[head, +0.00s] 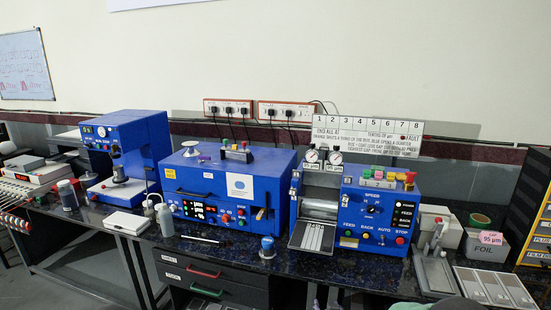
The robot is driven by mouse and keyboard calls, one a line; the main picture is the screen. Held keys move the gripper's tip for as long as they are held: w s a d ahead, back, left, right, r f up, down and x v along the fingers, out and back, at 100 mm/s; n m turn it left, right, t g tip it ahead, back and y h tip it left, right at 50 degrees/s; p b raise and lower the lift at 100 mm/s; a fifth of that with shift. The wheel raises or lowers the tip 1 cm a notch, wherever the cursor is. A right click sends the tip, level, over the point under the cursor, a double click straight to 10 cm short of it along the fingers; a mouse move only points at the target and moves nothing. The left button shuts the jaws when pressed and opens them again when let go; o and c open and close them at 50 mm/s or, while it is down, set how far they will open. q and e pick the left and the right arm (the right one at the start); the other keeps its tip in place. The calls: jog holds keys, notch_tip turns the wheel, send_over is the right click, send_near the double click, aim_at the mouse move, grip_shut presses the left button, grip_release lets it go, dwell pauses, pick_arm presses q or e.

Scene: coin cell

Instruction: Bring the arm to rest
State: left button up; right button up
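Neither of my grippers shows in the head view, and no clear arm link shows either. A dark rounded shape just enters at the bottom edge, right of centre; I cannot tell what it is. The dark speckled bench (330,265) carries a blue press (138,140) at the left, a blue box machine (215,175) in the middle and a blue roller machine (375,215) with two gauges at the right.
A small blue-capped jar (267,247) stands near the bench's front edge. White bottles (165,218) and a flat white box (127,222) stand at the left. A foil box (485,247) and grey plates (495,287) lie at the right. Drawers (205,280) sit below.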

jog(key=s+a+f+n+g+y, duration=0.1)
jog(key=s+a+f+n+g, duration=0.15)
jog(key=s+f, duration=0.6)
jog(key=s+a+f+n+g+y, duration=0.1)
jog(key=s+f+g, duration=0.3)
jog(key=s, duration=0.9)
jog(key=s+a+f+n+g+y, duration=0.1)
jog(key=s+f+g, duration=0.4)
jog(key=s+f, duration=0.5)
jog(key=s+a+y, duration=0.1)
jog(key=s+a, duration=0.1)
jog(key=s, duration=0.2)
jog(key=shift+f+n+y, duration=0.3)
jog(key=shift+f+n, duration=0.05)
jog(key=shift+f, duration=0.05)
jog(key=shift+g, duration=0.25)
